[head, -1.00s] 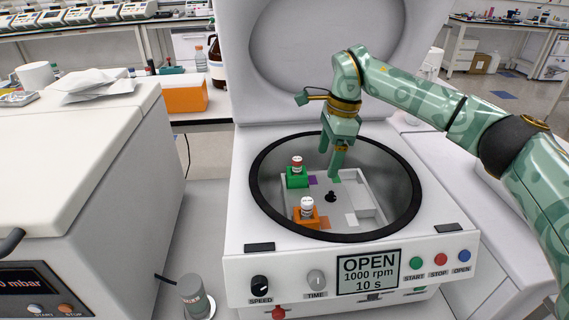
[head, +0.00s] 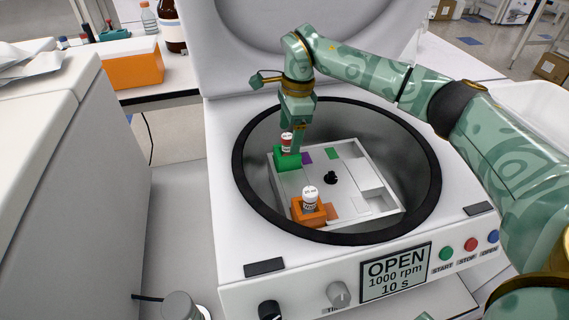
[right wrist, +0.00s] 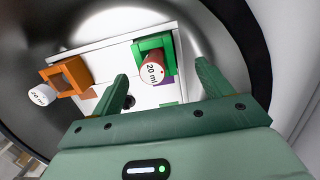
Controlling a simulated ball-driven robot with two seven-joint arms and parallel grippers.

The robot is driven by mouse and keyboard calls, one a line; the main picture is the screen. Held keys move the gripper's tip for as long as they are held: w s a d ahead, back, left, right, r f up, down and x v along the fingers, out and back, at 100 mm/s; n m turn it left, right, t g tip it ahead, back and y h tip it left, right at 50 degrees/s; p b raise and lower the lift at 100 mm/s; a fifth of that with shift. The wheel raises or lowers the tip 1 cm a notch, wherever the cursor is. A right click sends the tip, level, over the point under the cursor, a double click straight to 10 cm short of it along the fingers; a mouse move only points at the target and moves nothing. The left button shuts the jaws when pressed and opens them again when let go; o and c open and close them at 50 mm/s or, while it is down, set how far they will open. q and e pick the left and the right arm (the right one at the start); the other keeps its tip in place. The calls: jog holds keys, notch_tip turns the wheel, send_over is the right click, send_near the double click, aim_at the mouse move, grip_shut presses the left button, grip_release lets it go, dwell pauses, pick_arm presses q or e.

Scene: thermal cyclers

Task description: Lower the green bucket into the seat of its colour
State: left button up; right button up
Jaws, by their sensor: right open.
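The green bucket (head: 287,163) sits at the back left of the pale rotor (head: 345,190) inside the open centrifuge, beside a purple patch (head: 307,158). It holds a red-and-white 20 ml vial (head: 287,143). A green patch (head: 333,153) lies on the rotor, to the right of the purple one. My right gripper (head: 291,135) points down at the green bucket, open. In the right wrist view, the green bucket (right wrist: 141,50) shows between and beyond the spread fingers (right wrist: 161,73). Contact cannot be told. My left gripper is out of view.
An orange bucket (head: 308,215) with a white-capped vial (head: 310,196) sits at the rotor's front left, beside an orange patch (head: 332,211). A black hub (head: 331,177) stands mid-rotor. The bowl's dark rim (head: 240,165) surrounds everything; the raised lid (head: 240,60) stands behind.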

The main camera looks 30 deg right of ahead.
aim_at(287, 151)
jog(key=shift+a+f, duration=0.1)
jog(key=shift+f, duration=0.45)
jog(key=f, duration=0.1)
jog(key=f+b, duration=0.1)
jog(key=f, duration=0.1)
jog(key=f+b, duration=0.1)
jog(key=f, duration=0.1)
jog(key=shift+s+a+f, duration=0.1)
jog(key=shift+s+a, duration=0.05)
jog(key=shift+a, duration=0.25)
jog(key=shift+s+r, duration=0.1)
jog(key=shift+r, duration=0.1)
jog(key=shift+c, duration=0.4)
jog(key=c, duration=1.2)
